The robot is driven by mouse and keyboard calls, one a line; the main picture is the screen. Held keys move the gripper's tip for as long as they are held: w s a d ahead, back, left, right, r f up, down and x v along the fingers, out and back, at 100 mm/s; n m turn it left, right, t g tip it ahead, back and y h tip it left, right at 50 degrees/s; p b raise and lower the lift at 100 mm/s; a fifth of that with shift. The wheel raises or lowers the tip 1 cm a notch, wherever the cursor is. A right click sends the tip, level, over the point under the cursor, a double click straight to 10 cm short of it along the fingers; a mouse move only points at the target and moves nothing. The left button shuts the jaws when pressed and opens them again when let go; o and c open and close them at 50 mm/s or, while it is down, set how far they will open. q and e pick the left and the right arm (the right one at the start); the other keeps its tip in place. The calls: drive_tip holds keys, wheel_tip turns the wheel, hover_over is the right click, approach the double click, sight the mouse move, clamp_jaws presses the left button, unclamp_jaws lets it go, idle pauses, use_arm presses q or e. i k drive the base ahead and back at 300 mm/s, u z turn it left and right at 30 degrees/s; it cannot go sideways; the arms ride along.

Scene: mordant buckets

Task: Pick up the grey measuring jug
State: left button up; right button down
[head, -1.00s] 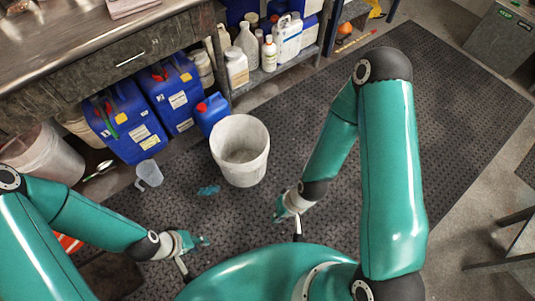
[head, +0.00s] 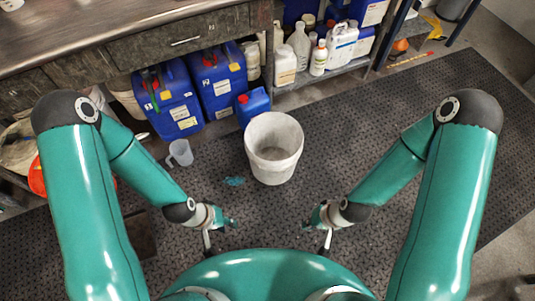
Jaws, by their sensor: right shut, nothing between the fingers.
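The grey measuring jug (head: 181,152) stands on the dark floor mat, left of the white bucket and in front of the blue canisters. My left gripper (head: 232,222) is nearer to me than the jug and to its right, apart from it. Its fingers are too small to tell whether they are open or shut. My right gripper (head: 308,226) is shut and empty, in front of the white bucket and well right of the jug.
A white bucket (head: 273,165) stands on the mat (head: 330,120). A teal patch (head: 235,181) lies between jug and bucket. Blue canisters (head: 168,100) and a smaller blue can (head: 252,106) stand along the bench (head: 120,60). A shelf with bottles is behind. The mat's right side is clear.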

sight(179, 149)
drive_tip(key=k, duration=0.5)
drive_tip(key=u, duration=0.7)
drive_tip(key=i, duration=0.8)
drive_tip(key=u, duration=0.35)
drive_tip(key=i, duration=1)
drive_tip(key=z, duration=0.7)
